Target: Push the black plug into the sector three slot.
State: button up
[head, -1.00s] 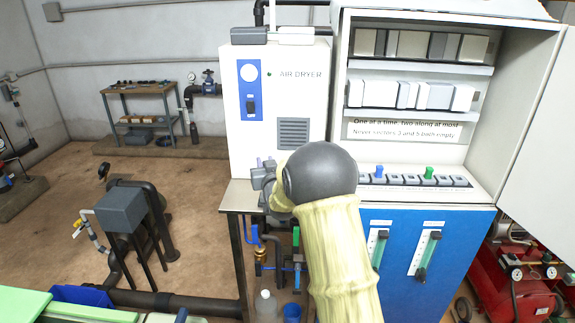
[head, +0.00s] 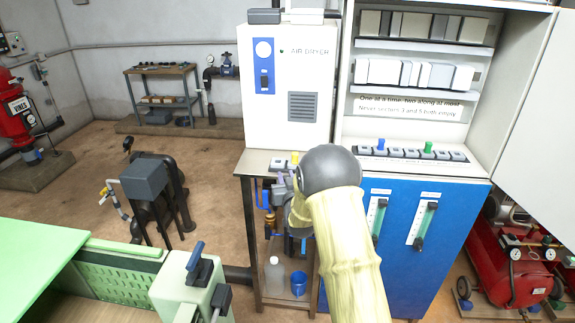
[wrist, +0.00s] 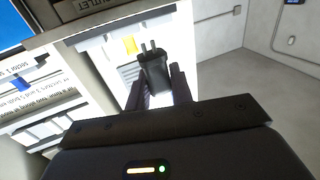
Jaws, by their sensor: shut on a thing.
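My gripper (wrist: 157,82) is shut on the black plug (wrist: 153,72), whose two pale prongs point away from the fingers in the wrist view. In the head view my gripper (head: 281,187) is at the left of the slot row, below the air dryer, partly hidden by my arm. The slot row (head: 404,153) lies on the cabinet ledge, with a blue plug (head: 381,144) and a green plug (head: 428,147) standing in it. A yellow piece (head: 294,158) shows just behind my gripper and in the wrist view (wrist: 131,45). I cannot tell which slot is sector three.
The air dryer (head: 287,87) stands behind my gripper. A sign (head: 410,104) says never sectors 3 and 5 both empty. The open cabinet door (head: 533,110) is at the right. A bottle (head: 275,274) and blue cup (head: 299,283) sit on a low shelf. A green bench (head: 38,262) is at lower left.

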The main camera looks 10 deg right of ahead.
jog(key=s+f, duration=0.8)
jog(key=f, duration=0.4)
jog(key=s+f, duration=0.8)
jog(key=f, duration=0.4)
jog(key=shift+s+f, duration=0.3)
jog(key=shift+f, duration=0.1)
